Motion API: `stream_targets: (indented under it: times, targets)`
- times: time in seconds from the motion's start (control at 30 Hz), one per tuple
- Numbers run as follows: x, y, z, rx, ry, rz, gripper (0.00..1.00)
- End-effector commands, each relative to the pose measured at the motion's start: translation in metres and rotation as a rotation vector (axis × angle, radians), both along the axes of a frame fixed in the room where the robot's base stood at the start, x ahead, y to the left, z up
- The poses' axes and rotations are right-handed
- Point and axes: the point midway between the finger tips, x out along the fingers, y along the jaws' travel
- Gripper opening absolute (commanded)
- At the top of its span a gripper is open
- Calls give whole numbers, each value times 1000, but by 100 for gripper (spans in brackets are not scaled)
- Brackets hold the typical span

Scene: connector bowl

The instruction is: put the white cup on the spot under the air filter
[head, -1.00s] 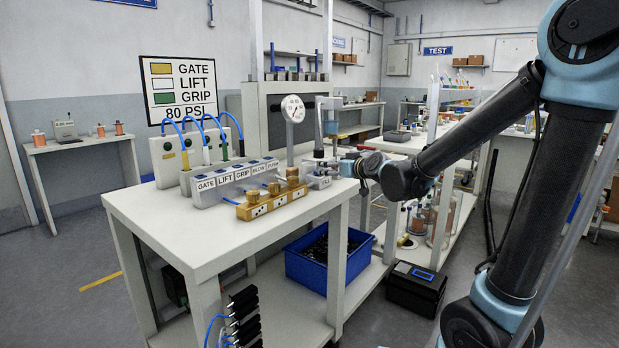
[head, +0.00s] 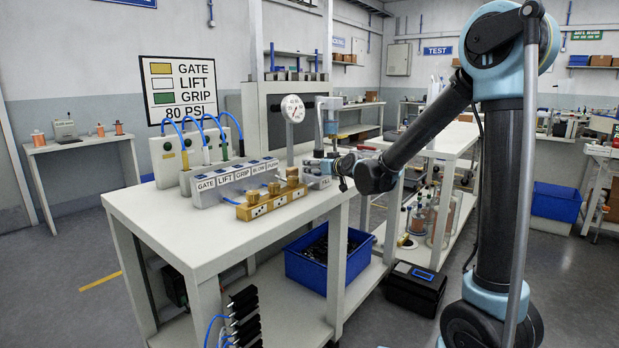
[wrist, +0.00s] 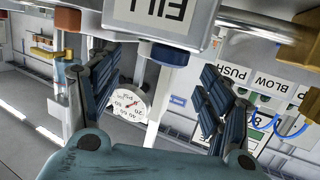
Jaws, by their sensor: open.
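A grey upright fitting (head: 328,115), probably the air filter, stands behind the gripper. I cannot make out a white cup for sure in either view. The spot under the filter is hidden by the gripper and fittings.
A round gauge (head: 293,108) stands just left of the gripper. The bench's front left (head: 160,225) is clear. A blue crate (head: 310,268) sits on the lower shelf.

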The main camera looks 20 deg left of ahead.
Motion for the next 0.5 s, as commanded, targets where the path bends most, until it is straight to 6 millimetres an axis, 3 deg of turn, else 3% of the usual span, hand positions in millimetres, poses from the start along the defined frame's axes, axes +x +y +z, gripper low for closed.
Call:
stream_targets:
  times: [0.27,0.5]
  targets:
    - [9,8,-3,-1,-1,0,72]
    - [28,24,-11,0,0,0,72]
